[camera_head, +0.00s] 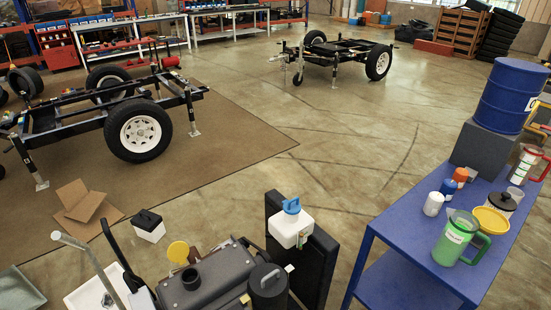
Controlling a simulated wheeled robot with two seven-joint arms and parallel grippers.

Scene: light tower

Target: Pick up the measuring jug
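A green jug (455,238) with a green side handle and white marking stands upright near the front edge of a blue table at the right. A second, clear jug (525,165) with a red handle and red rim stands further back at the right edge of the same table. The picture does not make clear which of the two is the measuring jug. Neither of my grippers shows in the head view.
The blue table (416,232) also holds a white-capped bottle (433,204), an orange-topped bottle (460,177), a yellow lid (491,221) and a blue drum (510,96) on a dark block. Dark equipment (210,287) stands at the bottom centre.

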